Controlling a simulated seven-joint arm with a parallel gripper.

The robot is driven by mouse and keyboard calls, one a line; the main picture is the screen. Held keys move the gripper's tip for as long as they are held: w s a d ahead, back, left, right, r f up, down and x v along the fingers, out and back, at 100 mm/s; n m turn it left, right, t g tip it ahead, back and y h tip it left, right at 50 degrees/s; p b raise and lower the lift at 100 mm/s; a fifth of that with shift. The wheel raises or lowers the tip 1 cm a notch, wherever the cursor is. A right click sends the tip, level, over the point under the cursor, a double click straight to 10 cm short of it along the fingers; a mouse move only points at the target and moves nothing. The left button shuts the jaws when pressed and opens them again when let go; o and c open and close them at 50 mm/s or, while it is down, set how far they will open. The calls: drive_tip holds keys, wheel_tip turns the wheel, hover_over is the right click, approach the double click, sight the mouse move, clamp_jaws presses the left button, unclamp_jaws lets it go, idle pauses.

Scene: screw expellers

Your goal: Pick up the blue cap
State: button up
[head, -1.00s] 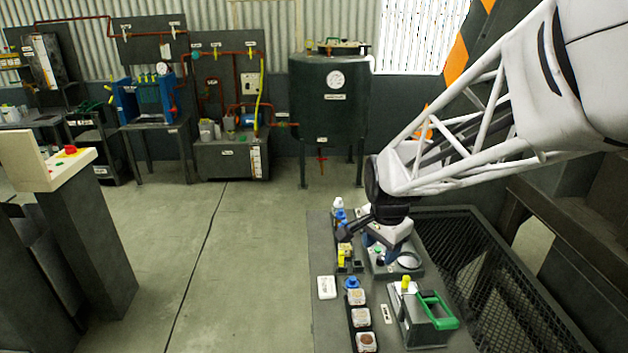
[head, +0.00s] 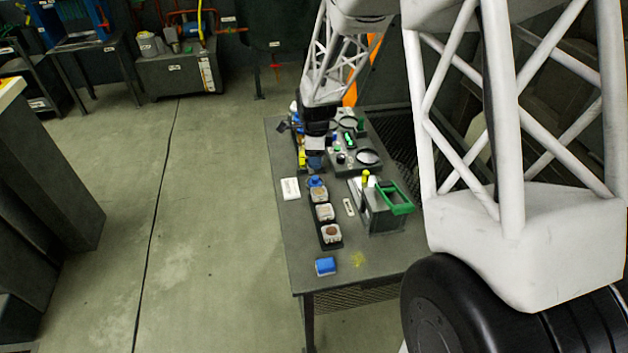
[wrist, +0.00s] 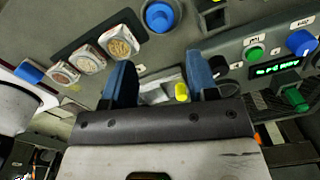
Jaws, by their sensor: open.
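A round blue cap (head: 315,182) sits at the far end of the row of small jars on the grey table. It also shows at the top of the wrist view (wrist: 160,15), in line with the jars and beyond my fingertips. My gripper (wrist: 160,78) is open, with two blue fingers apart and nothing held between them. In the head view my gripper (head: 315,164) hangs just behind the cap, apart from it as far as I can tell.
Three open jars (head: 324,212) stand in a dark tray. A blue block (head: 325,266) lies near the table's front edge. A machine with a green handle (head: 397,197) and a panel with a green display (wrist: 275,69) are to the right. A white card (head: 290,188) lies left.

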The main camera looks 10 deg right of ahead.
sight(314, 178)
drive_tip(key=shift+w+f, duration=0.3)
drive_tip(key=shift+f, duration=0.2)
drive_tip(key=shift+f, duration=1.35)
drive_tip(key=shift+s+a+f, duration=0.1)
drive_tip(key=shift+f, duration=1.2)
drive_tip(key=shift+s+a+f, duration=0.1)
drive_tip(key=shift+f, duration=1.15)
clamp_jaws()
